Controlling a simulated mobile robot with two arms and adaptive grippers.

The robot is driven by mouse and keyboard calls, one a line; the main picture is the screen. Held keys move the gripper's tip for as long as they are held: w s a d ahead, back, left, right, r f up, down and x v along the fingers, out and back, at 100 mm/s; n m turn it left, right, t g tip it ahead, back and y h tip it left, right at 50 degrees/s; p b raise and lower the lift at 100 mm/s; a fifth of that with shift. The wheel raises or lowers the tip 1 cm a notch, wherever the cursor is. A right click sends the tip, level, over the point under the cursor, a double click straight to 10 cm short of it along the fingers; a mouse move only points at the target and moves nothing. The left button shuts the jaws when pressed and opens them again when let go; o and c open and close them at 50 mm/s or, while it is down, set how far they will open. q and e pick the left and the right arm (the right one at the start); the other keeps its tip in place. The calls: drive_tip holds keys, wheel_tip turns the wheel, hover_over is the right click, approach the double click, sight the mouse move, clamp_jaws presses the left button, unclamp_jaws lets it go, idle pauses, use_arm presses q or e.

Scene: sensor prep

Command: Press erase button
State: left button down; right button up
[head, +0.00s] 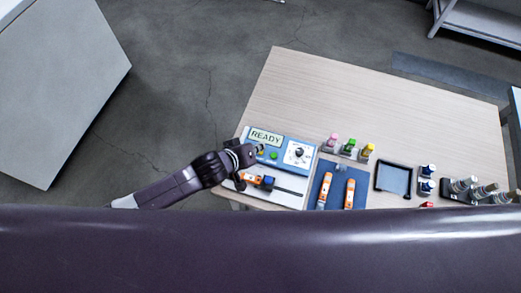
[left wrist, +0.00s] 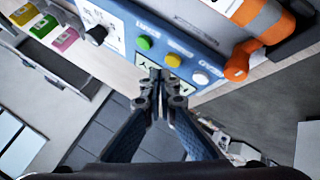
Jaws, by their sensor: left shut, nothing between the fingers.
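The blue device (head: 286,142) stands at the near left of the table, its display (head: 265,137) reading READY. In the left wrist view its panel (left wrist: 125,22) carries a green button (left wrist: 145,43), a yellow button (left wrist: 173,60), a white button (left wrist: 200,78) and a black knob (left wrist: 97,35). The small labels are too blurred to tell which is erase. My left gripper (head: 260,148) is shut and empty, its fingertips (left wrist: 162,77) near the yellow button and covering part of the display. Contact cannot be told. In the head view the gripper hides part of the button row. My right gripper is not in view.
An orange and dark unit (head: 262,181) lies in front of the panel. Right of the device are a blue mat (head: 336,172) with two orange tools, coloured bottles (head: 349,148), a black-rimmed tray (head: 393,180) and several more containers. The table's back (head: 370,90) is clear.

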sight(259, 153)
use_arm(q)
drive_tip(key=shift+f, duration=0.15)
idle(0.6)
drive_tip(key=shift+f, duration=0.25)
drive_tip(key=shift+f, duration=0.45)
idle(0.8)
drive_tip(key=shift+r, duration=0.15)
drive_tip(key=shift+r+p, duration=0.7)
wheel_tip(259, 153, up, 5)
drive_tip(key=p, duration=0.5)
